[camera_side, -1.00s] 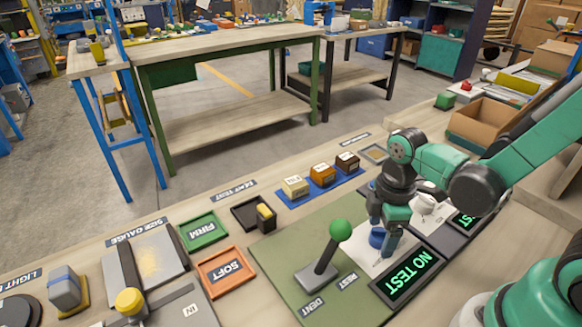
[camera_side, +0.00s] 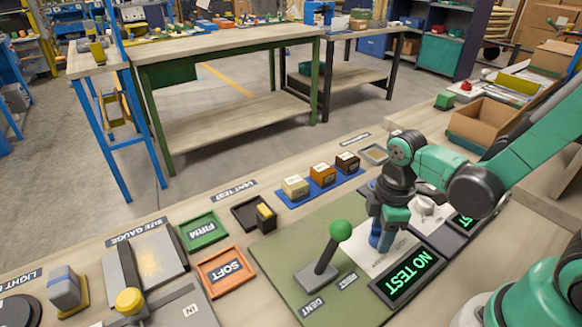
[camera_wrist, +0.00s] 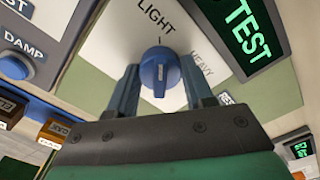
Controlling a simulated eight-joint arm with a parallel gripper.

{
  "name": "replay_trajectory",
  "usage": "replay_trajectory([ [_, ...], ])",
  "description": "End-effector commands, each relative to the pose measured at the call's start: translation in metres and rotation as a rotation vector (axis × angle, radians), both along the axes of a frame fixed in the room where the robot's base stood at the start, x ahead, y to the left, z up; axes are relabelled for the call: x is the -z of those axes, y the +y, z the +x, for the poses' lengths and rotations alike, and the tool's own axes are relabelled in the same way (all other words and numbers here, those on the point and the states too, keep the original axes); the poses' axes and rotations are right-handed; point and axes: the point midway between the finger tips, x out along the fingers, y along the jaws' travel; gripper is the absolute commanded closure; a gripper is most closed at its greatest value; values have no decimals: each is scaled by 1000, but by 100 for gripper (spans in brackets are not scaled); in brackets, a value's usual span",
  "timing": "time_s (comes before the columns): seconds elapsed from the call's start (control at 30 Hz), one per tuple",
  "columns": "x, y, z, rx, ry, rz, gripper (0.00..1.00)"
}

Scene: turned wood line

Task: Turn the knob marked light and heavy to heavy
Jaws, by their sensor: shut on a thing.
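The blue knob (camera_wrist: 160,70) sits on a pale plate (camera_wrist: 118,50) printed LIGHT and HEAVY. In the wrist view, LIGHT is above the knob and HEAVY is to its upper right. The knob's pale mark appears to point up, nearer LIGHT, but it is small. My gripper (camera_wrist: 163,82) is shut on the knob, with one finger at each side. In the side view, my gripper (camera_side: 381,240) reaches down onto the plate and its fingers largely hide the knob.
A display (camera_side: 408,274) reading NO TEST stands close to my gripper. A white knob (camera_side: 425,206) is just to the right. Blocks on a blue strip (camera_side: 325,186) lie behind.

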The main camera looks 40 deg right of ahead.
Motion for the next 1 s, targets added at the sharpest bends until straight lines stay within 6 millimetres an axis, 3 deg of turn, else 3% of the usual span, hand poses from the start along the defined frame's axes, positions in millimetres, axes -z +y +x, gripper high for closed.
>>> replay_trajectory([
  [0.27,0,0,0,183,1,1,100],
  [1.0,0,0,0,883,1,1,100],
])
